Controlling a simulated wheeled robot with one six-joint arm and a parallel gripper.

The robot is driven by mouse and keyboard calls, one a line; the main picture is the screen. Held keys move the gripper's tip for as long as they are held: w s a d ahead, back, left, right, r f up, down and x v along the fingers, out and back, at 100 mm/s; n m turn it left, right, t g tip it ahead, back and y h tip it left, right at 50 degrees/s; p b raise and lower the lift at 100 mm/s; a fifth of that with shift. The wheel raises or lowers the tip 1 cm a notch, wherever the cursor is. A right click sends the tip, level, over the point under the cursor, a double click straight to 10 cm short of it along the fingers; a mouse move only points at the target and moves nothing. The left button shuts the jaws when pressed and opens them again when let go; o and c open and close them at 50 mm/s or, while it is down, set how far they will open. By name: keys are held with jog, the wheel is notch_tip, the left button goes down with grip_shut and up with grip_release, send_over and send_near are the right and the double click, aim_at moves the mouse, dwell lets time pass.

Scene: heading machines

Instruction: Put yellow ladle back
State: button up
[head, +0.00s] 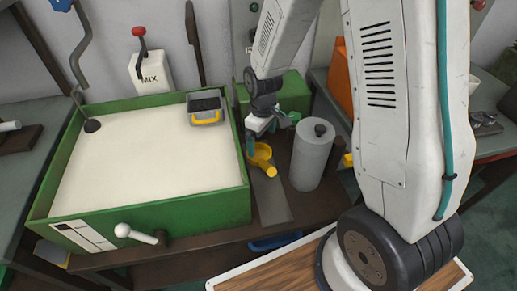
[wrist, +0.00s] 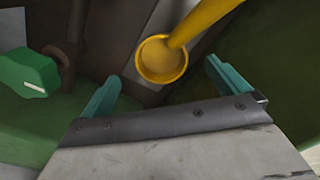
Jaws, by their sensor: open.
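The yellow ladle (head: 261,155) is just right of the green-framed machine, over a narrow grey strip (head: 273,201). Its round cup faces up and its handle points toward the front in the head view. In the wrist view the ladle's cup (wrist: 162,60) shows close up, with the handle running to the upper right. My gripper (head: 270,132) is just behind and above the ladle. In the wrist view my gripper's teal fingers (wrist: 163,73) are apart, one on each side of the cup, with a visible gap to both. Nothing is held.
The green-framed machine (head: 150,232) with a pale bed stands left, with a grey and yellow tray (head: 206,118) in its back right corner. A grey cylinder (head: 312,155) stands close right of the ladle. A white MIX lever box (head: 150,72) is behind.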

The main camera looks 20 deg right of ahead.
jog(key=s+d+r+m, duration=0.15)
jog(key=s+r, duration=0.35)
jog(key=r, duration=0.5)
jog(key=s+r+m, duration=0.2)
jog(key=s+r, duration=0.2)
jog(key=r, duration=0.5)
jog(key=s+r+m, duration=0.1)
jog(key=s+r, duration=0.3)
jog(key=s, duration=0.4)
jog(key=s+r+m+t, duration=0.1)
jog(key=s+r, duration=0.3)
jog(key=s, duration=0.4)
jog(key=shift+m, duration=0.65)
